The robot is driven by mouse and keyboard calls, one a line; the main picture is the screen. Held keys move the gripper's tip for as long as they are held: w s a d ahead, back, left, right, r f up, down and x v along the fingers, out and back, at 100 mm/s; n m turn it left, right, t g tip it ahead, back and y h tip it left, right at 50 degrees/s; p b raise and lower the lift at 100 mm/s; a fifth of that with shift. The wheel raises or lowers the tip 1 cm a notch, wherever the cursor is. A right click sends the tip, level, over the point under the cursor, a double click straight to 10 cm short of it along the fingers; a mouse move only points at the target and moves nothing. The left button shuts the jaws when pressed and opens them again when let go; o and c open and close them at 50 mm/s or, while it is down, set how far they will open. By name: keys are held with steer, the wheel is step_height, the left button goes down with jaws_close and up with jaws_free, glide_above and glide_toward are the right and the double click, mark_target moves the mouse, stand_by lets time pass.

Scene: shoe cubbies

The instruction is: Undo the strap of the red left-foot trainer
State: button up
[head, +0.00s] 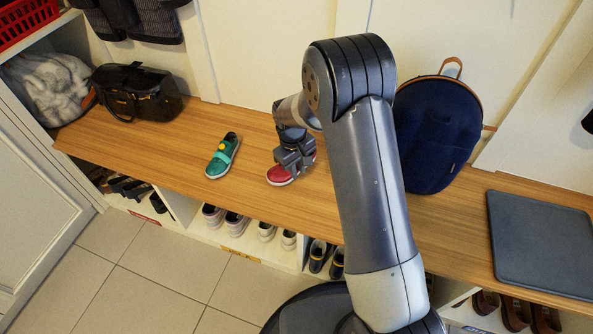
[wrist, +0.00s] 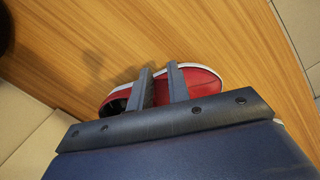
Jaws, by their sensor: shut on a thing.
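The red trainer (head: 280,176) sits on the wooden bench top, with a white sole edge. In the head view my gripper (head: 293,163) is down over it and hides much of its upper. In the wrist view the red trainer (wrist: 203,82) lies under my two fingers (wrist: 162,86), its dark opening to the left and its closed red end to the right. The fingers are shut on the red strap (wrist: 161,91) across its middle. The strap's loose end and fastening are hidden.
A teal trainer (head: 223,157) with a yellow dot stands left of it on the bench (head: 180,150). A black bag (head: 137,92) is at the far left. A navy backpack (head: 440,130) and a dark grey mat (head: 541,240) are to the right. Shoes fill the cubbies below.

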steer(key=shift+a+r+p, duration=0.15)
steer(key=shift+r+p, duration=0.05)
steer(key=shift+p, duration=0.15)
steer(key=shift+w+a+r+g+h+p, duration=0.1)
steer(key=shift+r+g+h+p, duration=0.15)
steer(key=shift+p, duration=0.2)
steer(key=shift+a, duration=0.1)
steer(key=shift+w+a+r+g+h+p, duration=0.15)
steer(key=shift+a+r+g+h+p, duration=0.1)
steer(key=shift+h+p, duration=0.35)
steer(key=shift+w+a+r+p, duration=0.1)
steer(key=shift+p, duration=0.2)
steer(key=shift+w+a+r+g+h+p, duration=0.15)
steer(key=shift+a+g+h+p, duration=0.1)
steer(key=shift+g+h+p, duration=0.15)
